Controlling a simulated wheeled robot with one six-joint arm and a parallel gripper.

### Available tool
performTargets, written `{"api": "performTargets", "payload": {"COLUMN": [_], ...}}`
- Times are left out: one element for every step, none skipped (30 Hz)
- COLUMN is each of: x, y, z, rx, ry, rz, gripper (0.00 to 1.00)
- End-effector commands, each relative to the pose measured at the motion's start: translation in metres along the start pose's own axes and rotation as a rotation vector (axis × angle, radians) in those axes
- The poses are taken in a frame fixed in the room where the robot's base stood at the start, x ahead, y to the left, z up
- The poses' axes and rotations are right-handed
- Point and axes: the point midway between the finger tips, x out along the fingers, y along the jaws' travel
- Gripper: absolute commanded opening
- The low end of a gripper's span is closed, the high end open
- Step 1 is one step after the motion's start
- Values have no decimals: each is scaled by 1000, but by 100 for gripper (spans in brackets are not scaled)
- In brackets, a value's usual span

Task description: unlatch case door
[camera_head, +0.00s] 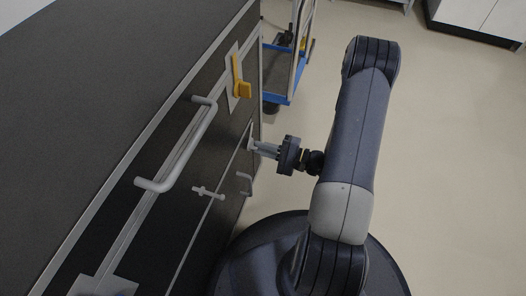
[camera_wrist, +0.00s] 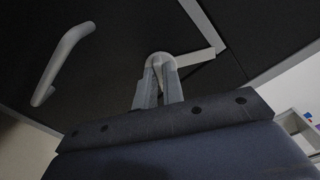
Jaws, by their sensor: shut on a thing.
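The dark case (camera_head: 190,215) stands at the left in the head view, its door faces towards my arm. My gripper (camera_head: 260,148) reaches left to the case front and is shut on a small pale latch (camera_head: 250,140). In the wrist view, the fingers of my gripper (camera_wrist: 160,72) close on the rounded latch knob (camera_wrist: 161,58), which joins a pale angled strip (camera_wrist: 205,54) on the dark panel. The fingers hide part of the knob. A grey D-shaped door handle (camera_head: 246,183) sits just below the latch; in the wrist view a handle (camera_wrist: 60,62) shows at left.
A long grey bar handle (camera_head: 185,150) and a yellow lever (camera_head: 240,82) stick out from the case front. A second small pale latch (camera_head: 207,192) lies lower left. A blue trolley (camera_head: 278,85) stands beyond the case. The floor at right is clear.

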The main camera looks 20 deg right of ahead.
Motion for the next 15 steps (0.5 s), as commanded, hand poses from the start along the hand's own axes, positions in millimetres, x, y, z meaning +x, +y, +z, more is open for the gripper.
{"api": "performTargets", "payload": {"x": [0,0,0,0,0,0,0,0,0,0,0,0,0,0,0], "y": [3,3,3,2,2,2,2,2,2,2,2,2,2,2,2], "z": [-2,-1,-1,-1,-1,-1,-1,-1,-1,-1,-1,-1,-1,-1,-1], "rx": [-42,-69,-104,-130,-156,-189,-212,-234,-263,-284,-303,-327,-344,-360,-379], "ry": [1,1,1,1,2,2,2,2,2,2,2,2,2,2,2], "rz": [2,2,2,2,2,2,2,2,2,2,2,2,2,2,2], "gripper": [0,0,0,0,0,0,0,0,0,0,0,0,0,0,0]}}
